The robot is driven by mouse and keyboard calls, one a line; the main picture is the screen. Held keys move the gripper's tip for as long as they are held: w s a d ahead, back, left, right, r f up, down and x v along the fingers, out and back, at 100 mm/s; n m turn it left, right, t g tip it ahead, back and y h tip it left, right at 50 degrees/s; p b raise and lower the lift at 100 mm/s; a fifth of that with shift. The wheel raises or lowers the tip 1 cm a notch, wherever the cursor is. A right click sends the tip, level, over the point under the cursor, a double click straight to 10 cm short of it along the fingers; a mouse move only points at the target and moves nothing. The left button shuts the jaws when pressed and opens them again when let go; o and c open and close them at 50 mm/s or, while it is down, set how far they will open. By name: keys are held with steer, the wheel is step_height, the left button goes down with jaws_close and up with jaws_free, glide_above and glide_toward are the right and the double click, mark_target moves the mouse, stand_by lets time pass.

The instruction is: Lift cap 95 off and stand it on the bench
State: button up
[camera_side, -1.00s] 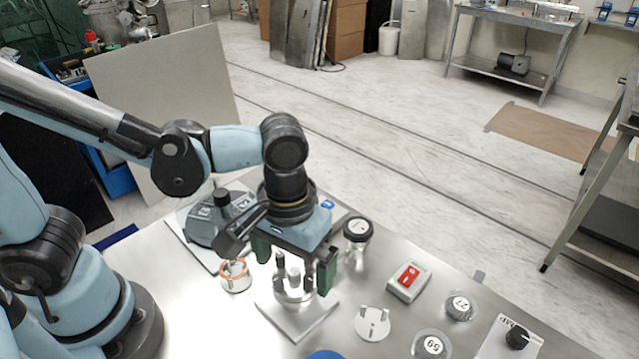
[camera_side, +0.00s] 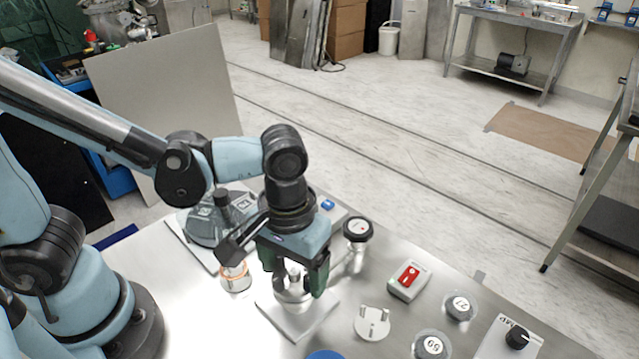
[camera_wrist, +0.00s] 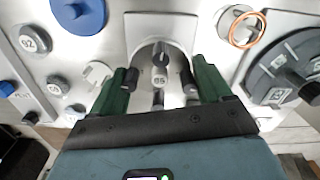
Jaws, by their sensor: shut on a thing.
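The cap is over a round metal fitting (camera_side: 292,297) on a square plate (camera_side: 300,322). The fingers partly hide the contact, and I cannot tell whether the cap is clear of the fitting. The metal bench (camera_side: 215,325) is below.
Close to the left are a jar with an orange ring (camera_side: 234,272) and a grey domed housing (camera_side: 207,222). A dark-topped post (camera_side: 357,231), a red switch box (camera_side: 409,279) and a pale slotted disc (camera_side: 371,322) stand right.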

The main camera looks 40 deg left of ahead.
mark_target(293, 272)
steer(key=shift+r, duration=0.85)
step_height(293, 272, up, 2)
steer(key=shift+r, duration=0.15)
steer(key=s+d+r, duration=0.5)
steer(key=s+r, duration=0.5)
steer(key=shift+s, duration=0.2)
steer(key=shift+d, duration=0.1)
